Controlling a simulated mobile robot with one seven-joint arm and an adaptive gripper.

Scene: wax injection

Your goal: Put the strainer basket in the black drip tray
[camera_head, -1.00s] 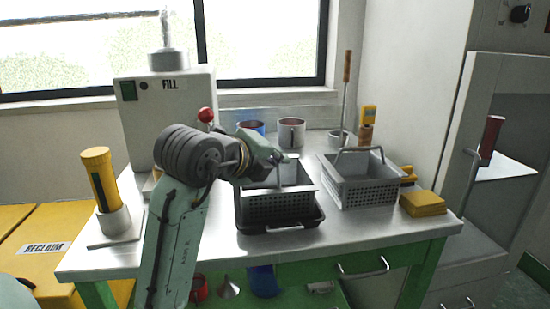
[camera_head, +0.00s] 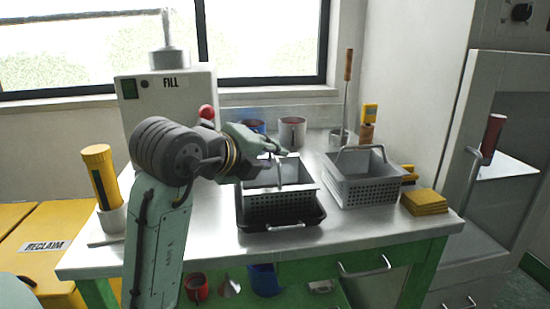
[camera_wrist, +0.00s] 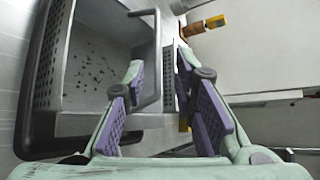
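A grey perforated strainer basket (camera_head: 282,203) sits upright inside the black drip tray (camera_head: 270,228) in the middle of the bench. Its wire handle stands up over it. My gripper (camera_head: 284,152) is at the top of this handle. In the wrist view my gripper (camera_wrist: 158,68) has its two fingers spread apart, with the dark handle (camera_wrist: 157,40) passing between them and a gap visible. The basket's speckled floor (camera_wrist: 95,65) shows left of the fingers. The far side of the tray is hidden by the basket.
A second grey perforated basket (camera_head: 362,188) with a raised handle stands close on the right. The FILL machine (camera_head: 165,88), a yellow-handled tool (camera_head: 100,172) and metal mugs (camera_head: 291,131) also stand on the bench.

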